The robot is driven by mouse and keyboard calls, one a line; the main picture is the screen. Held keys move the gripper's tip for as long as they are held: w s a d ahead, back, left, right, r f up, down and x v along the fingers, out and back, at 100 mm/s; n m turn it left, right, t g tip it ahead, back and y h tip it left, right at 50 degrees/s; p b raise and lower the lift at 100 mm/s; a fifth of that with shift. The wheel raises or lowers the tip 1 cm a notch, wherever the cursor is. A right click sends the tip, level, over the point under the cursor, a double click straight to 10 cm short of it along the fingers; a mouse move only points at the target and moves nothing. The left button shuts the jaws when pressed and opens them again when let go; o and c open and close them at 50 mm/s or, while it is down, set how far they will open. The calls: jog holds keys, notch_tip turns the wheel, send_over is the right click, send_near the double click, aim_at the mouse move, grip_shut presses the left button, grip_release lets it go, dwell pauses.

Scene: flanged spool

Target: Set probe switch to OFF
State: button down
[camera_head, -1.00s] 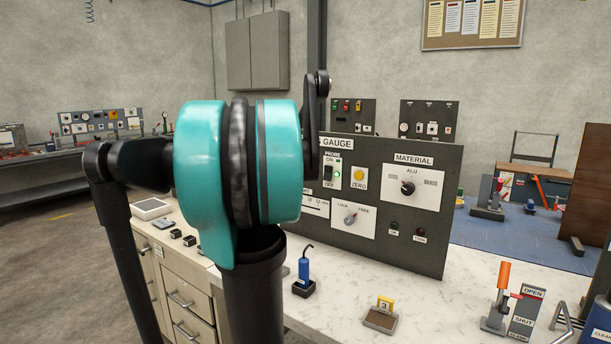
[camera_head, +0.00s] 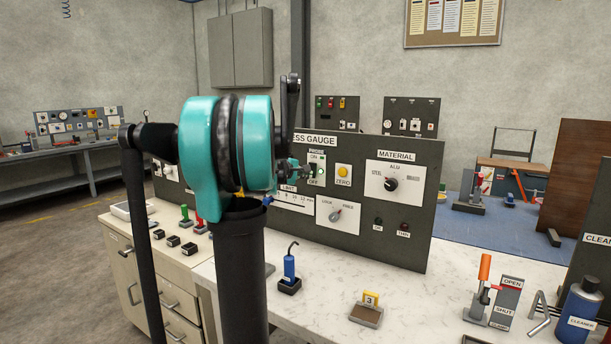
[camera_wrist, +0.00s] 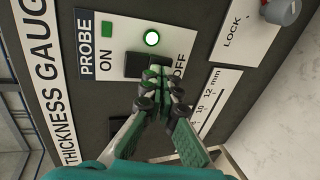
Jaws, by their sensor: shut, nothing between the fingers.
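The probe switch (camera_wrist: 136,65) is a black rocker on the thickness gauge panel, between its ON and OFF labels in the wrist view. My gripper (camera_wrist: 158,84) is shut and empty, with its fingertips at the OFF end of the rocker, hiding part of it. I cannot tell whether they touch or which way the rocker is tipped.
The gauge panel (camera_head: 390,240) also holds a yellow ZERO button (camera_head: 343,171), a material knob (camera_head: 391,184) and a LOCK/FREE knob (camera_head: 335,215).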

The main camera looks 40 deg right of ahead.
jog(key=shift+w+d+f, duration=0.1)
jog(key=shift+d+f, duration=0.2)
jog(key=shift+r, duration=0.2)
jog(key=shift+r, duration=0.65)
